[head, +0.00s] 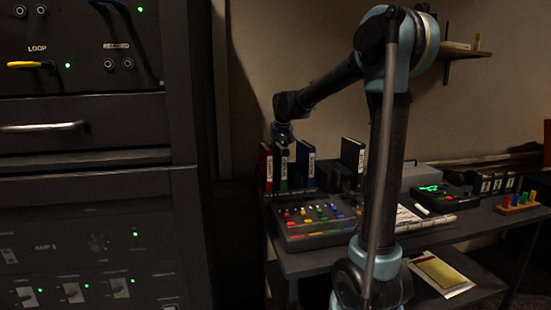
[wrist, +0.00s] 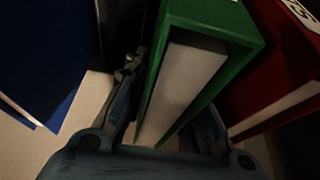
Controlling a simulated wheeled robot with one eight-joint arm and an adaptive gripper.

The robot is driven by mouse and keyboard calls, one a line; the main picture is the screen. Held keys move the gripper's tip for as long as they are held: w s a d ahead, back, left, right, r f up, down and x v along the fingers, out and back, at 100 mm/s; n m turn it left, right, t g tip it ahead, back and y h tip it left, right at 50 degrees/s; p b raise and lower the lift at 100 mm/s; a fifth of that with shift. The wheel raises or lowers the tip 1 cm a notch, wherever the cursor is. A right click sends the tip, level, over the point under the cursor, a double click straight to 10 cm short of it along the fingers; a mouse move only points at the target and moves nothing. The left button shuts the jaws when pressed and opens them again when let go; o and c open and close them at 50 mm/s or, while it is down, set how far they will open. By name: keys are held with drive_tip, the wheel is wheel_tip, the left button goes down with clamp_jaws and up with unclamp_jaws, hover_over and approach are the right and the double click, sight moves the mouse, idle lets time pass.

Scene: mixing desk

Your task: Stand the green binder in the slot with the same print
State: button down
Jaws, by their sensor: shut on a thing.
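The green binder (head: 281,167) stands upright at the back left of the desk in the head view, between a red binder and a blue binder. In the wrist view the green binder (wrist: 205,75) shows its green cover and pale page block between my fingers. My gripper (head: 282,135) is at the top of the green binder, and in the wrist view my gripper (wrist: 170,125) is shut on it. The print on the binder's spine is too small to read. The slots and their prints cannot be made out clearly.
The red binder (head: 266,165) is close on the left, and the blue binder (head: 305,162) close on the right. A dark binder (head: 352,160) stands farther right. A mixer with coloured knobs (head: 315,215) lies in front. Dark labelled holders (head: 495,184) stand at the right.

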drive_tip(key=c, duration=1.2)
unclamp_jaws()
drive_tip(key=shift+c, duration=0.2)
